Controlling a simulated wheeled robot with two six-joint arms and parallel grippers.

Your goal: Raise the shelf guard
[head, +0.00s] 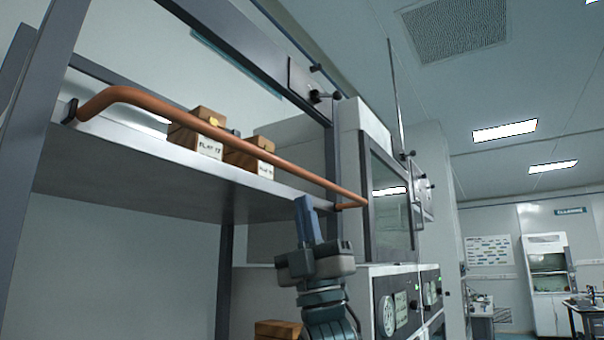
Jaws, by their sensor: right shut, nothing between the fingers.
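The shelf guard (257,151) is a copper-orange bar along the front of a raised shelf (130,163). Its bent left end meets a dark mount on the left post, and its right end reaches the right post. The bar crosses in front of the boxes on the shelf. My right gripper (305,208) points upward below the right part of the bar, near the shelf's front edge. Its fingers are shut and hold nothing. It looks apart from the bar, but the depth between them is hard to judge. My left gripper is not in view.
Two wooden boxes with white labels, a left one (198,133) and a right one (248,155), stand on the shelf behind the bar. Another box (278,329) sits lower down. A cabinet with a glass door (391,205) stands right of the shelf.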

